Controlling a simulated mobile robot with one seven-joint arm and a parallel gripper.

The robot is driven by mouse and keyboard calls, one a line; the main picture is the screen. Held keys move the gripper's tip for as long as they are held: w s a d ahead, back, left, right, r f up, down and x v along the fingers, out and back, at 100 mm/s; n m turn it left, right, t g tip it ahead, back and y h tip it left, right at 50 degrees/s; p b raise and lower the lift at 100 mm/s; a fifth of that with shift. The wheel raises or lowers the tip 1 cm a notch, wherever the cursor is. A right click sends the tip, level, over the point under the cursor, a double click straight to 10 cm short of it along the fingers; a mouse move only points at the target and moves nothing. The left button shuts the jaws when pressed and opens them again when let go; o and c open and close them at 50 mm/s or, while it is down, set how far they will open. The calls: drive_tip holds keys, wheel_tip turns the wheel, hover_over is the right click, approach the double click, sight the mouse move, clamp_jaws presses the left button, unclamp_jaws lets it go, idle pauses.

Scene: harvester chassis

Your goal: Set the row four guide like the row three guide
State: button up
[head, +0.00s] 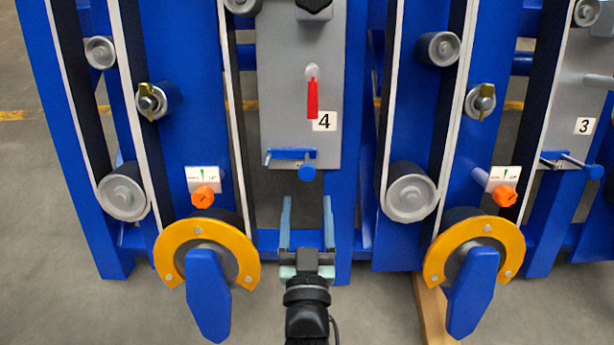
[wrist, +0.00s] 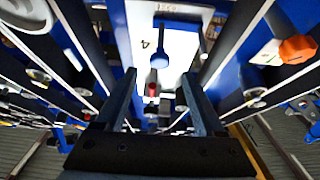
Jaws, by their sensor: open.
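The row four guide (head: 290,154) is a short blue bar at the lower edge of the grey plate marked 4. A small peg is at its left end and a round blue knob (head: 307,173) at its right. A blue knob also shows in the wrist view (wrist: 160,58). The row three guide (head: 554,155) sits under the plate marked 3 at the far right, with its own blue knob (head: 596,171); its exact setting is hard to read. My gripper (head: 307,205) is open and empty below the row four knob, its two fingers pointing up. The fingers also show in the wrist view (wrist: 159,82).
A red lever (head: 312,98) hangs on the row four plate (head: 280,80). Belts, grey rollers (head: 410,192) and yellow-rimmed wheels (head: 207,228) flank the plate on both sides. Orange knobs (head: 204,197) stand beside small dials.

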sight(307, 177)
drive_tip(key=w+b, duration=0.3)
drive_tip(key=w, duration=0.4)
drive_tip(key=shift+f, duration=0.1)
drive_tip(key=shift+w, duration=0.6)
drive_tip(key=shift+c, duration=0.2)
clamp_jaws()
idle(0.6)
